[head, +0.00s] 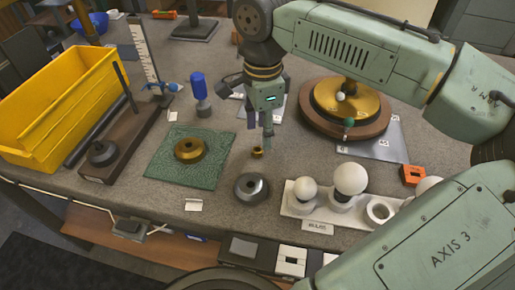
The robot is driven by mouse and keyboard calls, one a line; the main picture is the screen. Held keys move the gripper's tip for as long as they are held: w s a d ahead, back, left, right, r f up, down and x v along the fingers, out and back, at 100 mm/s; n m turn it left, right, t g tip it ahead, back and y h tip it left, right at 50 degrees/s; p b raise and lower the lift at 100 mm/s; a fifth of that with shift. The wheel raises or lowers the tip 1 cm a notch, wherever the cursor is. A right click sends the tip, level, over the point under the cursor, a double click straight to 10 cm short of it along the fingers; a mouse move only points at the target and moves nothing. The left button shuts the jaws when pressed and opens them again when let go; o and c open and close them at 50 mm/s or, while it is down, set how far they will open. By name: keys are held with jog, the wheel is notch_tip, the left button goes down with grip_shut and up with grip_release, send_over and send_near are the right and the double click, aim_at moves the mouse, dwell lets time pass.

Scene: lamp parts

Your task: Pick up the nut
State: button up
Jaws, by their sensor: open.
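A small brass-coloured piece, which looks like the nut (257,153), stands on the grey table near its middle. My gripper (261,140) points down just above and behind it, with its fingers open and nothing visible between them. The nut looks free of the fingers; the exact gap in height is hard to judge from this one view.
A brass disc (190,150) lies on a green mat (160,172) to the left. White bulbs (349,179) stand in a holder at right. A yellow bin (50,110) is far left.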

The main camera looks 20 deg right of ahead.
notch_tip(320, 180, down, 5)
jog(key=shift+a+f+p, duration=0.1)
jog(key=shift+a+p, duration=0.05)
jog(key=shift+p, duration=0.5)
jog(key=c, duration=1.1)
